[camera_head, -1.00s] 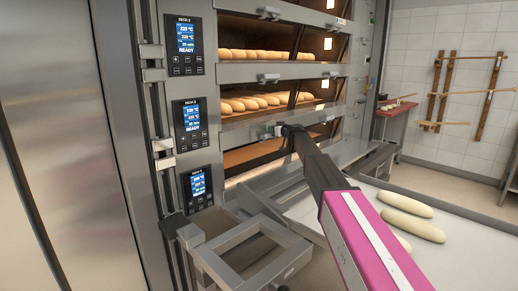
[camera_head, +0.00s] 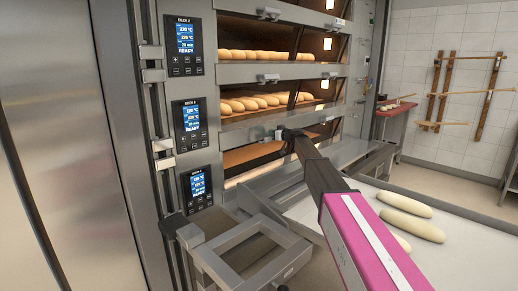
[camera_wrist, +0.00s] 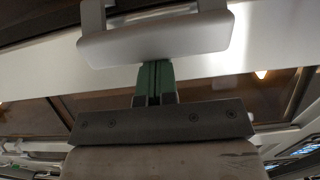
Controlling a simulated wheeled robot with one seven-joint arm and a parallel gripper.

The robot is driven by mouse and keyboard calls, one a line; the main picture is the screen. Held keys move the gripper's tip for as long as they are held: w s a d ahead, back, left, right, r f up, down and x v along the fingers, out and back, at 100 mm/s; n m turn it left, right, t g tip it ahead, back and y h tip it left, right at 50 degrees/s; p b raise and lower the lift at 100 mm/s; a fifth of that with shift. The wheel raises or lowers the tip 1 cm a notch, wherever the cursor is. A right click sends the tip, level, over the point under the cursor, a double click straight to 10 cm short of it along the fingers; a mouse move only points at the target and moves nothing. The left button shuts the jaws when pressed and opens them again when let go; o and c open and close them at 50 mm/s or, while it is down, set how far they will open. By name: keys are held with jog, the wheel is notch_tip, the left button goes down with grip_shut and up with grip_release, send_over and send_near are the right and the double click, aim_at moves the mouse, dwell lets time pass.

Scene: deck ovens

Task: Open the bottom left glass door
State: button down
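The bottom left glass door (camera_head: 250,152) is in the lowest deck of the oven in the head view, with a dark lower edge and a warm glow. A bright strip shows below that edge. My gripper (camera_head: 279,133) is at the metal handle at the top of this door, and partly hidden. In the wrist view the silver handle (camera_wrist: 155,40) crosses the top. My gripper's green fingers (camera_wrist: 156,82) are together just below it, with only a thin dark line between them. They look touching or very near the handle. I see nothing between them.
A metal frame (camera_head: 250,242) stands before the oven at lower left. A pale loading surface with several loaves (camera_head: 408,203) lies to the right, under my arm. Deck control panels (camera_head: 190,124) line the oven's left side. Upper decks hold bread (camera_head: 252,102).

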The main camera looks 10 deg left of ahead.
jog(key=shift+w+a+f, duration=0.1)
jog(key=shift+a+f, duration=0.05)
jog(key=shift+f, duration=0.4)
jog(key=shift+w+a+f, duration=0.1)
jog(key=shift+f, duration=0.4)
jog(key=r+v, duration=0.1)
jog(key=v, duration=0.6)
jog(key=shift+r, duration=0.15)
jog(key=shift+s, duration=0.2)
